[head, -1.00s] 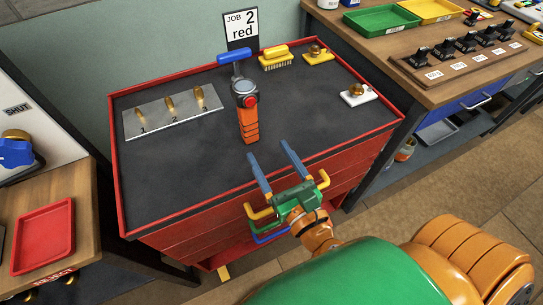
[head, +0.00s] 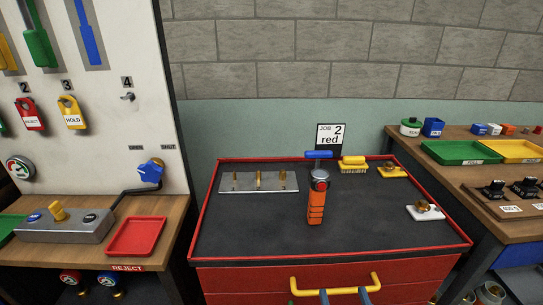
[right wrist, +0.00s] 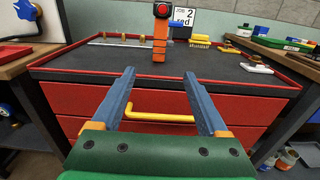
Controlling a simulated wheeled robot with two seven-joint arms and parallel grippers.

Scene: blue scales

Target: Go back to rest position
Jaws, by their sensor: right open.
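My right gripper (head: 344,296) shows only as two blue-grey fingertips at the bottom edge of the head view, in front of the red cabinet (head: 240,279). In the right wrist view its fingers (right wrist: 159,76) are spread wide with nothing between them. They point at the cabinet's front, with a yellow drawer handle (right wrist: 160,114) beyond and between them. The handle also shows in the head view (head: 335,286), just above the fingertips. My left gripper is in neither current view.
A bench with a red tray (head: 136,237) is left; a bench with green (head: 462,152) and yellow trays is right.

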